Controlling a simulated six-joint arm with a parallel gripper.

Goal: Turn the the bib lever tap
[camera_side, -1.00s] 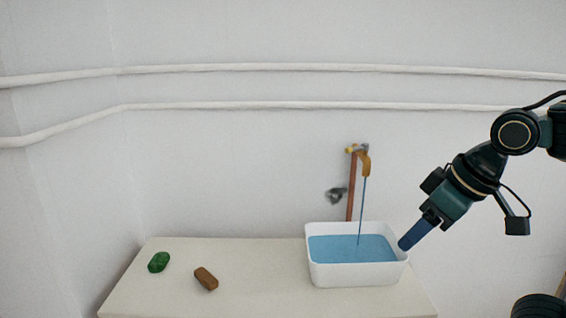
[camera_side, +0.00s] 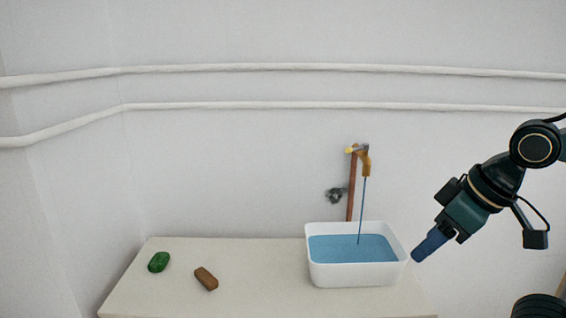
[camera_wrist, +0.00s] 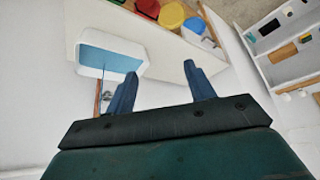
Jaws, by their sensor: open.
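The bib lever tap (camera_side: 364,161) is a brassy spout with a grey and yellow top, on a copper pipe (camera_side: 352,190) against the back wall. A thin blue stream (camera_side: 361,212) runs from the spout into a white basin (camera_side: 357,276) of blue water (camera_side: 340,249). My gripper (camera_side: 418,256) is to the right of the basin, well below and right of the tap, pointing down-left. In the wrist view my gripper (camera_wrist: 163,85) has its two blue fingers apart with nothing between them.
A green object (camera_side: 159,262) and a brown block (camera_side: 206,278) lie on the left of the pale counter (camera_side: 250,260). A grey fitting (camera_side: 335,195) sits on the wall left of the pipe. White pipes (camera_side: 250,105) cross the wall. Coloured objects (camera_wrist: 171,15) show in the wrist view.

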